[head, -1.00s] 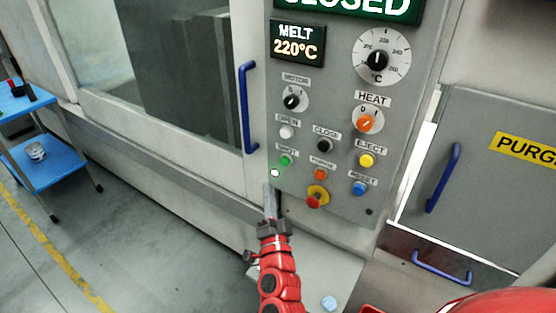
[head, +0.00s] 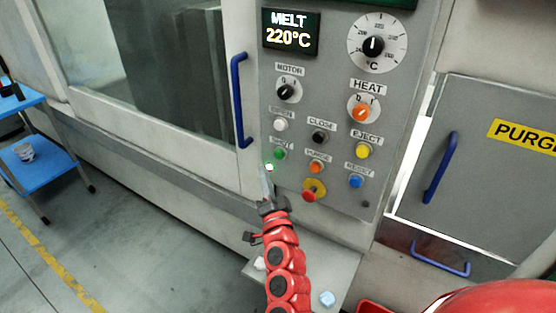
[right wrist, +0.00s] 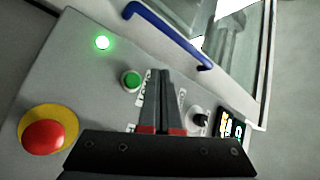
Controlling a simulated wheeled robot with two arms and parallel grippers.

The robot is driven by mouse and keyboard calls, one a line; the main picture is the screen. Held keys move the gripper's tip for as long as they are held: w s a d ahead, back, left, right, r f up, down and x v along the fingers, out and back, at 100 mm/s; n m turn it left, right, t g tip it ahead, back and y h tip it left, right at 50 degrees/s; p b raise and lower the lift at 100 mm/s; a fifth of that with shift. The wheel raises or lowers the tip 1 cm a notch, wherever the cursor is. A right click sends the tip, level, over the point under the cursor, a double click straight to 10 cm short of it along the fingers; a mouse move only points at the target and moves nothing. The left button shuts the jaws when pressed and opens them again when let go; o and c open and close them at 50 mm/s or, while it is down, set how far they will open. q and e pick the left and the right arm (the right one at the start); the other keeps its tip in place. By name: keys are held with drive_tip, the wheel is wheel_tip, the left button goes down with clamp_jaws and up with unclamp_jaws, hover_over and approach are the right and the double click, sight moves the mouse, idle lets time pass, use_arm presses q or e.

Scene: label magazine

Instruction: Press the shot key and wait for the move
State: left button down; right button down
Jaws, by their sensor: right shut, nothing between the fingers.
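The control panel (head: 331,180) holds the green shot key (head: 281,154) under the SHOT label. In the right wrist view the shot key (right wrist: 131,80) is just left of the fingertips. A small lit green-white lamp (head: 269,168) sits below left of the key and glows in the wrist view too (right wrist: 102,42). My right gripper (head: 264,171) is shut and empty, its fingers pointing up at the panel just below left of the key. It also shows in the wrist view (right wrist: 162,74). I see no contact with the key. My left gripper is not in view.
Close by are the orange purge key (head: 316,167), a red stop knob on yellow (head: 312,190) and the blue reset key (head: 356,181). A blue door handle (head: 239,100) stands left of the panel. The display (head: 290,32) reads MELT 220°C. A blue cart (head: 50,165) stands far left.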

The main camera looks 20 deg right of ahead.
sight(279, 154)
drive_tip(key=shift+w+d+b, duration=0.5)
drive_tip(key=shift+w+d, duration=0.25)
drive_tip(key=shift+d, duration=0.2)
drive_tip(key=shift+w+d+b, duration=0.45)
drive_tip(key=shift+w+d, duration=0.25)
drive_tip(key=shift+d, duration=0.2)
drive_tip(key=shift+d, duration=0.1)
idle(0.6)
drive_tip(key=shift+w+d, duration=0.2)
drive_tip(key=shift+w, duration=0.05)
drive_tip(key=shift+w+d+b, duration=0.25)
drive_tip(key=shift+d+b, duration=0.1)
drive_tip(key=shift+b, duration=0.2)
idle(0.6)
drive_tip(key=shift+s+a+p, duration=0.3)
drive_tip(key=shift+s+a, duration=0.25)
drive_tip(key=shift+a, duration=0.15)
